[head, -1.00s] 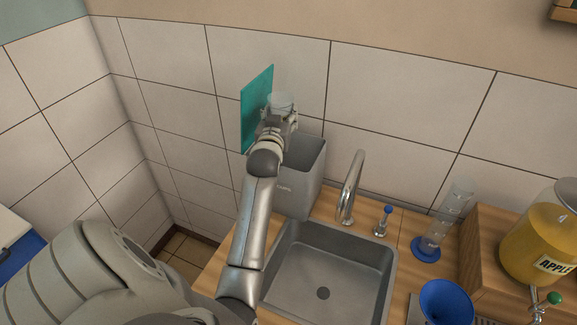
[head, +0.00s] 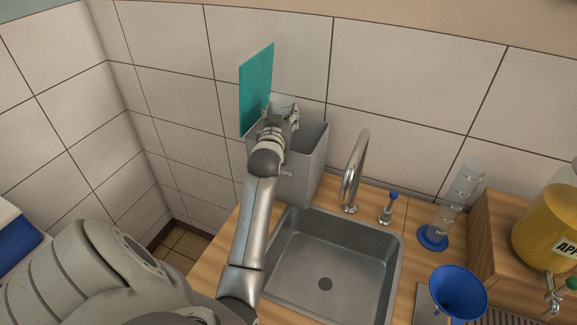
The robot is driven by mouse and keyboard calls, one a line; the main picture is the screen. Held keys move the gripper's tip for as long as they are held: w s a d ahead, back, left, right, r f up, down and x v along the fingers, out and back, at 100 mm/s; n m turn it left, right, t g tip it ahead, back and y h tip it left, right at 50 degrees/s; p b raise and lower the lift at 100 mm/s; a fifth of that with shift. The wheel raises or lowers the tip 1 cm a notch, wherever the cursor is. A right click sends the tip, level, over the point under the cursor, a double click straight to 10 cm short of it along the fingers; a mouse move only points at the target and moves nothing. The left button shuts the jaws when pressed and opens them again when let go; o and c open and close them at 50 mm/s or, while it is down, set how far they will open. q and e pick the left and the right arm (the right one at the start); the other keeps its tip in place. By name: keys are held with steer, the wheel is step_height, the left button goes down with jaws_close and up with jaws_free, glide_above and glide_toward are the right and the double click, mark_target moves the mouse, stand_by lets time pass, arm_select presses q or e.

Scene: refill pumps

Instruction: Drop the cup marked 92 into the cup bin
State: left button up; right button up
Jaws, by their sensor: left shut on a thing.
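My left gripper (head: 282,115) is shut on a clear cup (head: 281,100), whose upper part shows between the fingers. No marking on the cup can be read from here. The gripper and cup are over the opening of a grey bin (head: 308,165), which stands on the counter against the tiled wall behind the sink. My arm hides part of the bin's front and its lettering. My right gripper is not in view.
A teal panel (head: 256,88) stands upright just left of the gripper. A sink (head: 285,280) with a tall faucet (head: 354,170) is in front. To the right are a measuring cylinder (head: 458,195), a blue funnel (head: 457,290) and a yellow juice dispenser (head: 548,230).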

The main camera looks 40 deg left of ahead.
arm_select(q)
steer(key=o, duration=1.1)
steer(key=v, duration=1.2)
